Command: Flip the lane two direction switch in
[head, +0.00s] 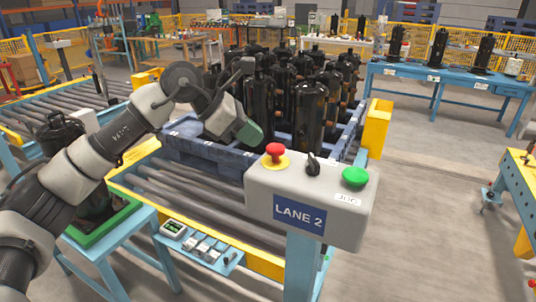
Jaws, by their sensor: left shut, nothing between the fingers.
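The lane two direction switch (312,164) is a black selector knob on top of a pale grey control box (343,225). It sits between a red mushroom button (275,152) on a yellow base and a green button (355,177). The box carries a blue "LANE 2" label (299,214). The knob's exact setting is too small to tell. My left arm reaches in from the left. Its gripper (246,65) is shut and empty, above and left of the box, in front of the black compressors and well apart from the switch. My right gripper is not in view.
A blue pallet (205,152) crowded with black compressors (311,112) stands on the roller conveyor behind the box. Yellow posts (377,128) flank it. A blue table (450,80) stands at the back right. The floor right of the box (430,190) is clear.

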